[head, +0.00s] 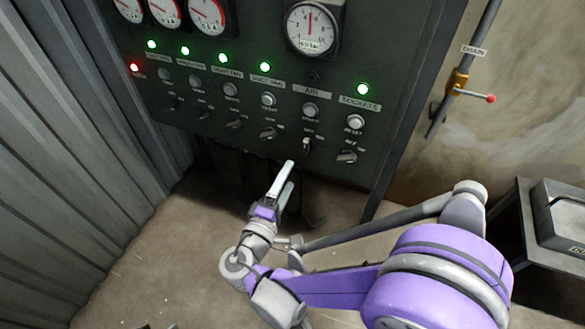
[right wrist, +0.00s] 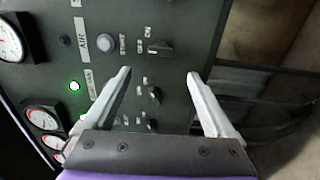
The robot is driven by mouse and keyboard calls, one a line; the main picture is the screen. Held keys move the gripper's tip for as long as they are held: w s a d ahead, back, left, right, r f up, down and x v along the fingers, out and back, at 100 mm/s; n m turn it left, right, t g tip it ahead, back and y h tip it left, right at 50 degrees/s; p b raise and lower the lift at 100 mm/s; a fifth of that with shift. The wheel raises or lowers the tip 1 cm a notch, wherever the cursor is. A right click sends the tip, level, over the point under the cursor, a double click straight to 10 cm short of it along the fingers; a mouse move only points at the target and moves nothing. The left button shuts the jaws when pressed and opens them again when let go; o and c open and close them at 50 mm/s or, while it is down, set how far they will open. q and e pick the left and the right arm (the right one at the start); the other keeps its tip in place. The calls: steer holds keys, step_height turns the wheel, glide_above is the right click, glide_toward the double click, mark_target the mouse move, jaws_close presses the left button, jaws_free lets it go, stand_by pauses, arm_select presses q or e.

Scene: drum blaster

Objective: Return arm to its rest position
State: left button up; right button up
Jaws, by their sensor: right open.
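My right gripper (head: 284,181) is in front of the lower part of the dark control panel (head: 290,85) in the head view. In the right wrist view its two pale fingers (right wrist: 160,75) are spread apart with nothing between them. Panel knobs (right wrist: 155,95) show beyond and between the fingers, and the fingers look apart from them. My purple and grey right arm reaches in from the lower right of the head view. My left gripper is not in view.
Gauges (head: 310,27), lit green lamps and a red lamp (head: 134,67) are on the panel. A corrugated wall (head: 60,140) stands at left. A pipe with a red-tipped valve (head: 460,82) and a dark box (head: 560,215) are at right. The floor at lower left looks clear.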

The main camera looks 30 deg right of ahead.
steer(key=shift+s+a, duration=0.15)
stand_by(0.4)
steer(key=s+d+f+m+g+y, duration=0.3)
steer(key=s+d+f+g+y, duration=0.25)
steer(key=s+f, duration=0.2)
steer(key=s+a+f+m+g+y, duration=0.25)
steer(key=s+a+m+y, duration=0.25)
steer(key=s+a+y, duration=0.3)
arm_select(q)
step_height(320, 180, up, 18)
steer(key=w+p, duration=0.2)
steer(key=p, duration=1.4)
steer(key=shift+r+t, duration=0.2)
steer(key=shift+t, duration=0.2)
arm_select(e)
step_height(320, 180, up, 18)
steer(key=w+t, duration=0.1)
steer(key=shift+w+d+r+t, duration=0.15)
steer(key=shift+w+d+t, duration=0.05)
steer(key=shift+d+t, duration=0.25)
